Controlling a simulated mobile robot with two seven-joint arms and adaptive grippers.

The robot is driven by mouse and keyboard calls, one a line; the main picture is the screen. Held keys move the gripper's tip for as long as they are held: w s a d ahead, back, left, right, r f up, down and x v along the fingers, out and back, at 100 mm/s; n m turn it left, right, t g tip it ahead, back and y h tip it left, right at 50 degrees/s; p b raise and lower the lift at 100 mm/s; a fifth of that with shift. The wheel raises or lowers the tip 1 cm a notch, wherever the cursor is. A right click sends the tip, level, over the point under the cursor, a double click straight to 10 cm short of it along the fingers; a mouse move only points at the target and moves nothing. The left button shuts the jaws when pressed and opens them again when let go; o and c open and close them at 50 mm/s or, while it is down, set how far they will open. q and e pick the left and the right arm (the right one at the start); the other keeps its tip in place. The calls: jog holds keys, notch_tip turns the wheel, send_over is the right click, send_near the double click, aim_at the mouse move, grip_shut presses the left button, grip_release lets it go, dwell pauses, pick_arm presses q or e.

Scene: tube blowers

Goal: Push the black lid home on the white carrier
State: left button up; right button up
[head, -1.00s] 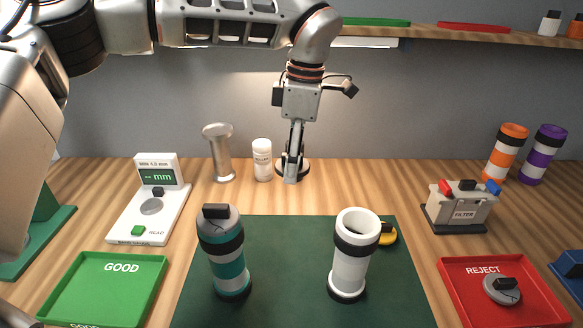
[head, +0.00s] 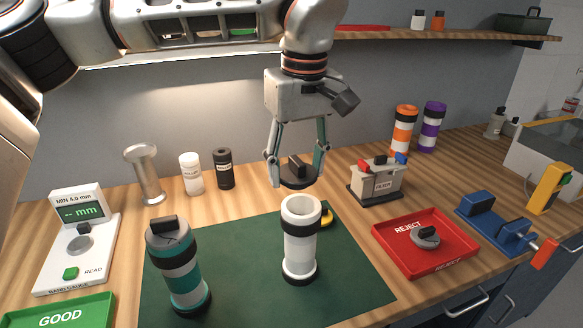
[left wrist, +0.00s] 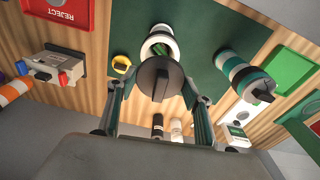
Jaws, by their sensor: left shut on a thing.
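The white carrier (head: 300,250) is an upright white tube with black bands, standing open-topped on the green mat (head: 220,255). The black lid (head: 298,178), a dark disc with a raised bar grip, is held by my left gripper (head: 296,168), apart from the carrier. In the head view the lid appears just above and behind the carrier's rim. In the left wrist view the lid (left wrist: 160,82) sits between the fingers, and the carrier's open mouth (left wrist: 158,46) shows partly past it, with something green inside. My right gripper is not in view.
A teal-banded carrier with its lid (head: 178,265) stands left on the mat. A yellow ring-like object (head: 327,217) lies behind the white carrier.

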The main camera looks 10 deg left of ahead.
aim_at(302, 175)
pick_arm(q)
jog(key=shift+s+d+r+m, duration=0.2)
jog(key=shift+s+d+m, duration=0.05)
jog(key=shift+d+m, duration=0.3)
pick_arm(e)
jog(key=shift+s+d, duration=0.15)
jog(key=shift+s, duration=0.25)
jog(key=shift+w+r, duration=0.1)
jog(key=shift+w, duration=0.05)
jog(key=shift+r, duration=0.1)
pick_arm(q)
jog(key=shift+r+p, duration=0.15)
jog(key=shift+p, duration=0.7)
jog(key=shift+f+b, duration=0.6)
jog(key=shift+f, duration=1.65)
jog(key=shift+p, duration=0.6)
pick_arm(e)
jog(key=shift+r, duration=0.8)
pick_arm(q)
jog(key=shift+a+p, duration=0.1)
jog(key=shift+p, duration=0.25)
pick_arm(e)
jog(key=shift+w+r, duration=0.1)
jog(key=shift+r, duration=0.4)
pick_arm(q)
jog(key=shift+f, duration=0.35)
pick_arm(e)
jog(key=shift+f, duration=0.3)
